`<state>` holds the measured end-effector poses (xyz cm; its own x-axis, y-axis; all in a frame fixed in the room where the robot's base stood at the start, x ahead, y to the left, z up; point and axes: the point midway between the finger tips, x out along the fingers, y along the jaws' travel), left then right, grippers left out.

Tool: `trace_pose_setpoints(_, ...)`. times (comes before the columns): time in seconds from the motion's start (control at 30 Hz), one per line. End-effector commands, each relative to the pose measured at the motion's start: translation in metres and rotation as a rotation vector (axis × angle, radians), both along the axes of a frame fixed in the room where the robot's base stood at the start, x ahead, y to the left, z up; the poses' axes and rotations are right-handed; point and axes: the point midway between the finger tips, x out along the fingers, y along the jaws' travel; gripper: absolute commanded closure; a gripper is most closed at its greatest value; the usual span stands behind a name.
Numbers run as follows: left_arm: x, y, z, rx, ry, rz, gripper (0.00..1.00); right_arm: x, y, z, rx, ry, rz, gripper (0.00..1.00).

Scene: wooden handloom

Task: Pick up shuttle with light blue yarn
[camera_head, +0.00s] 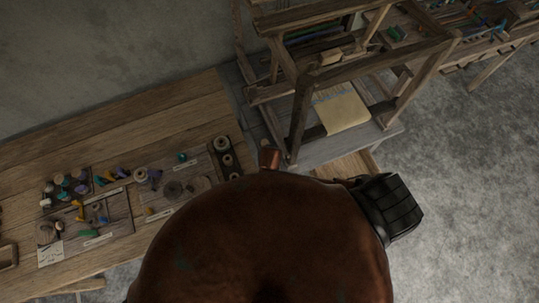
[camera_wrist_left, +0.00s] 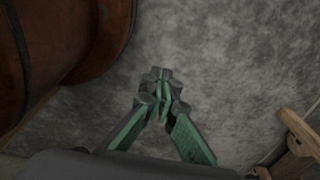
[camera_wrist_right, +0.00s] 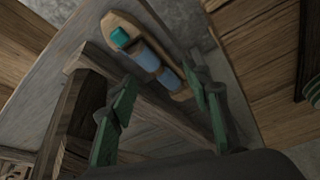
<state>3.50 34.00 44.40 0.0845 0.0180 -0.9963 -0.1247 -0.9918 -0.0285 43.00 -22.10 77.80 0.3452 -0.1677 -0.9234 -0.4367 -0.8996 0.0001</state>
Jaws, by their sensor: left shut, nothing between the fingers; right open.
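The shuttle is in the right wrist view: a narrow wooden body with a teal block at its upper end and light blue yarn (camera_wrist_right: 145,57) wound in its middle. It lies aslant on a grey wooden surface. My right gripper (camera_wrist_right: 163,78) is open, and nothing is held in it. In the picture, the shuttle's lower end lies close to the right-hand finger; I cannot tell whether they touch. My left gripper (camera_wrist_left: 163,85) is shut and empty above the grey floor. In the head view neither gripper shows, and I cannot make out the shuttle.
In the head view a wooden loom frame (camera_head: 300,100) stands at upper middle, with pale cloth (camera_head: 341,108) inside. A wooden table (camera_head: 140,115) at left bears spools and small tools. Another wooden stand is at upper right. Bare floor (camera_head: 475,190) lies at right.

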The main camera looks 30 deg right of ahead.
Motion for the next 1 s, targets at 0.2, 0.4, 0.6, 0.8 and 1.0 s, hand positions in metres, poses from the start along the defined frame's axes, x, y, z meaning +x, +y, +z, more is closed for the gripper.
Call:
trace_pose_setpoints(0.2,-0.003,0.000,0.001,0.000,0.004,0.001,1.00,0.013,-0.010,-0.027,-0.004,0.000,-0.002,0.55)
trace_pose_setpoints(0.4,0.014,0.000,0.001,-0.001,-0.018,-0.002,1.00,0.018,-0.011,-0.043,0.000,0.000,0.000,0.55)
trace_pose_setpoints(0.6,0.022,-0.001,0.002,-0.001,-0.028,-0.005,1.00,0.018,-0.010,-0.043,0.001,0.001,0.001,0.55)
trace_pose_setpoints(0.8,0.015,0.000,0.001,0.000,-0.020,-0.003,1.00,0.019,-0.009,-0.043,0.000,0.000,0.002,0.68)
trace_pose_setpoints(1.0,0.009,0.000,0.000,0.000,-0.011,-0.001,1.00,0.018,-0.010,-0.044,0.000,0.001,0.002,0.82)
